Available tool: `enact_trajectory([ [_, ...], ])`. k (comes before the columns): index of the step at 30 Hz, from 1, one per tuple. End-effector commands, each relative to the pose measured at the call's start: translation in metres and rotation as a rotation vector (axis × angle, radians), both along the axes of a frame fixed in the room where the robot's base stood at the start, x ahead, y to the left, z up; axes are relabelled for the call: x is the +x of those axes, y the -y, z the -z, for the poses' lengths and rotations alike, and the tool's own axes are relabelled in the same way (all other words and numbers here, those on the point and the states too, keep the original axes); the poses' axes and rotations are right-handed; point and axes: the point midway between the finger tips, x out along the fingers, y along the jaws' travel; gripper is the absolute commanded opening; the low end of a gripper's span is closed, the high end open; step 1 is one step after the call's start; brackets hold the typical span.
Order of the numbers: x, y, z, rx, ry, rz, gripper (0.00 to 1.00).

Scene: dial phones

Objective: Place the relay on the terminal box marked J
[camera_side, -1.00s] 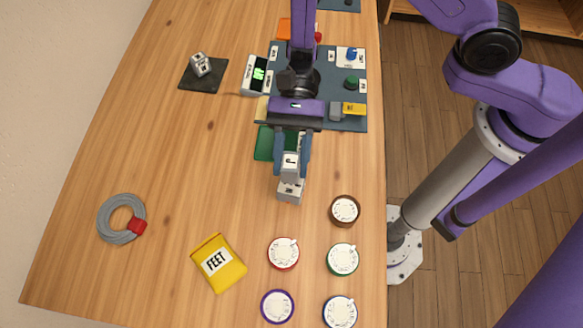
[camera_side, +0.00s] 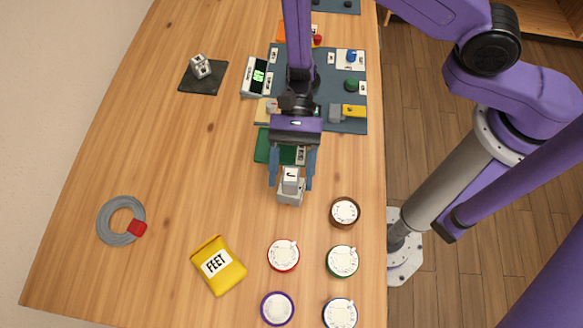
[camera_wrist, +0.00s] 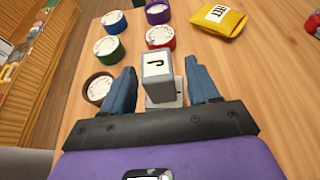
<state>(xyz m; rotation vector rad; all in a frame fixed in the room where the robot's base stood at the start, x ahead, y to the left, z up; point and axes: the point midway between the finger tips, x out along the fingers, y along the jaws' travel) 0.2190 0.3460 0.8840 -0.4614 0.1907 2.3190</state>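A small grey block with a white label reading J (camera_side: 290,177), taken to be the relay, sits upright on a pale grey box (camera_side: 289,198), taken to be the terminal box. Any mark on the box is covered by the block or too small to read. In the wrist view the J block (camera_wrist: 156,66) stands on the grey box (camera_wrist: 165,102). My gripper (camera_side: 291,183) is open around the block, one blue finger on each side. In the wrist view gaps show between the block and both fingers of the gripper (camera_wrist: 161,82).
Round dials in brown (camera_side: 345,212), red (camera_side: 283,254), green (camera_side: 342,261), purple (camera_side: 277,307) and dark blue (camera_side: 340,312) stand in front. A yellow FEET packet (camera_side: 218,264) and a cable coil (camera_side: 121,220) lie left. A dark mat (camera_side: 316,88) with parts lies behind.

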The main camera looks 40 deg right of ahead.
Motion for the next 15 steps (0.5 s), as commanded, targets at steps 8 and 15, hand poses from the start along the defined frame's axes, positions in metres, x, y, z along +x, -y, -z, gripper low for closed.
enact_trajectory([
  [8, 0.0, 0.0, 0.0, 0.0, 0.0, 0.0, 0.62],
  [15, 0.012, 0.011, -0.01, 0.002, 0.002, 0.006, 0.62],
])
